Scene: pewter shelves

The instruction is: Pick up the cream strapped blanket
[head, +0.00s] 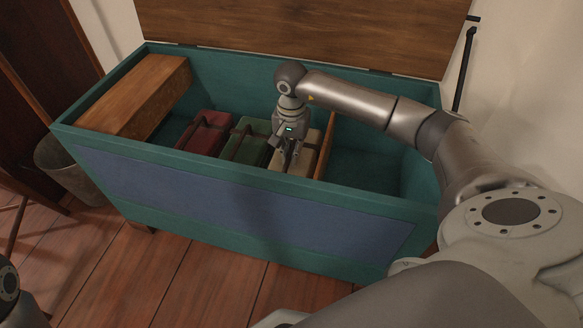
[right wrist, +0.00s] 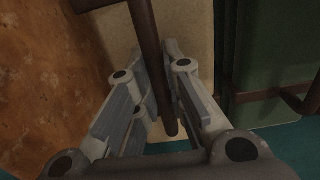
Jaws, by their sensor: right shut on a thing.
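The cream strapped blanket (head: 304,154) lies folded inside the teal chest (head: 235,198), between a green blanket and a wooden divider. In the right wrist view the cream blanket (right wrist: 187,30) has a dark brown strap (right wrist: 149,40) running across it. My right gripper (head: 288,160) reaches down into the chest over the cream blanket. In the right wrist view my right gripper (right wrist: 163,105) has its fingers on both sides of the strap, shut on it. The blanket's lower part is hidden. My left gripper is not in view.
A green strapped blanket (head: 248,146) and a red one (head: 207,137) lie to the left. A wooden tray box (head: 135,100) sits at the chest's left end. The wooden divider (head: 325,146) stands close on the right. The chest's right end looks empty. The lid (head: 310,30) is open.

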